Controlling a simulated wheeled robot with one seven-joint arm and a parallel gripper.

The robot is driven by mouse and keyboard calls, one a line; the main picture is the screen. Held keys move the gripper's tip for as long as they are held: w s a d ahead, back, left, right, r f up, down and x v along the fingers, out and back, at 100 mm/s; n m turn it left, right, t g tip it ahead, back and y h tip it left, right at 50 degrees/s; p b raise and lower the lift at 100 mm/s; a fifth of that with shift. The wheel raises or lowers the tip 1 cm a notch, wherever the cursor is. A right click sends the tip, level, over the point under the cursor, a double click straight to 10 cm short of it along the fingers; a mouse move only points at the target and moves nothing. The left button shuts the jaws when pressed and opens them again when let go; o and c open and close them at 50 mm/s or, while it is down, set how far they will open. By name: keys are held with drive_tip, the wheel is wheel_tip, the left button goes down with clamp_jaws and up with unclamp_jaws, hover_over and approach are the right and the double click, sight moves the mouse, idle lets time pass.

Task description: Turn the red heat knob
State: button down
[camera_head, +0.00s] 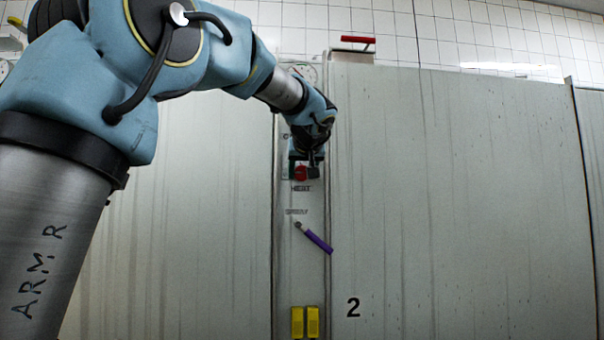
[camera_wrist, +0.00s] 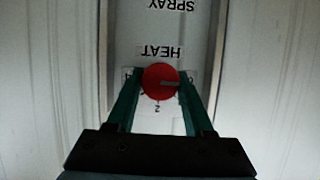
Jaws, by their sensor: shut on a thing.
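In the head view the knob (camera_head: 301,173) shows just below my wrist, partly covered by my gripper (camera_head: 304,168). Dial marks show around the knob, some hidden by the fingers.
Below the knob on the narrow panel (camera_head: 300,265) are a SPRAY label and a purple-handled lever (camera_head: 318,240). Two yellow blocks (camera_head: 304,322) sit at its bottom. Large pale doors flank the panel, the right one (camera_head: 450,200) marked 2. A red handle (camera_head: 358,41) is above.

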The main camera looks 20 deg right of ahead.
drive_tip(key=shift+f, duration=0.1)
drive_tip(key=m+y+b, duration=0.2)
drive_tip(key=m+b, duration=0.1)
drive_tip(key=shift+d+f+t, duration=0.1)
drive_tip(key=shift+d+t, duration=0.05)
drive_tip(key=shift+t, duration=0.25)
drive_tip(key=m+t+y+b, duration=0.1)
drive_tip(key=m+y+b, duration=0.1)
drive_tip(key=m, duration=0.1)
drive_tip(key=shift+s+m, duration=0.1)
drive_tip(key=shift+m, duration=0.2)
drive_tip(key=m+t+y+b, duration=0.1)
drive_tip(key=m+b, duration=0.2)
drive_tip(key=shift+d+f+t, duration=0.1)
drive_tip(key=shift+f+t, duration=0.05)
drive_tip(key=shift+t, duration=0.25)
drive_tip(key=shift+m+t+y+b, duration=0.3)
drive_tip(key=shift+m+t+b, duration=0.3)
drive_tip(key=shift+m+b, duration=0.85)
drive_tip(key=shift+m+p, duration=0.3)
drive_tip(key=shift+m, duration=0.15)
drive_tip(key=shift+c, duration=1.7)
unclamp_jaws()
